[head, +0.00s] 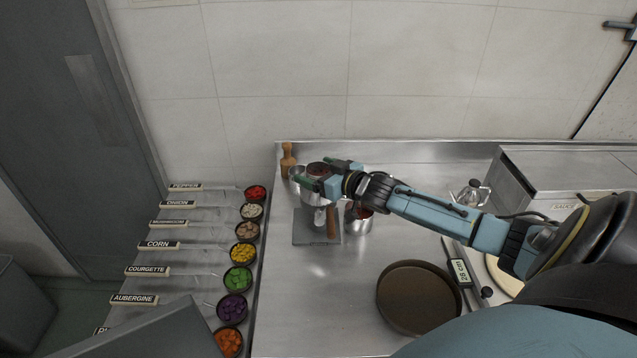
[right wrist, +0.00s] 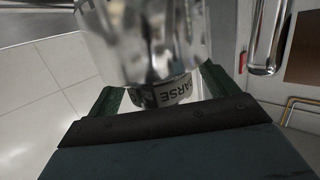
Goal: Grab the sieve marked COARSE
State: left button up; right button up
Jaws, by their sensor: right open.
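In the right wrist view a shiny metal sieve (right wrist: 150,40) shows close up, with a pale label (right wrist: 175,91) whose visible letters read "ARSE". My right gripper (right wrist: 163,82) is open, with one green finger on each side of the labelled part; I cannot tell whether they touch it. In the head view my right gripper (head: 322,176) is over the back of the steel counter, among shiny metal vessels, and hides part of them. I cannot clearly pick out the marked sieve there. My left gripper is not in view.
A grey slab (head: 302,233), a metal pot (head: 360,224) and a wooden mill (head: 287,160) are close by. A brown round pan (head: 415,297) lies in front. Several bowls of chopped vegetables, including corn (head: 243,253), line the left. The counter's front left is clear.

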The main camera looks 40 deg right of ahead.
jog(key=shift+x, duration=0.85)
jog(key=shift+c, duration=0.4)
jog(key=c, duration=1.1)
jog(key=shift+o, duration=0.2)
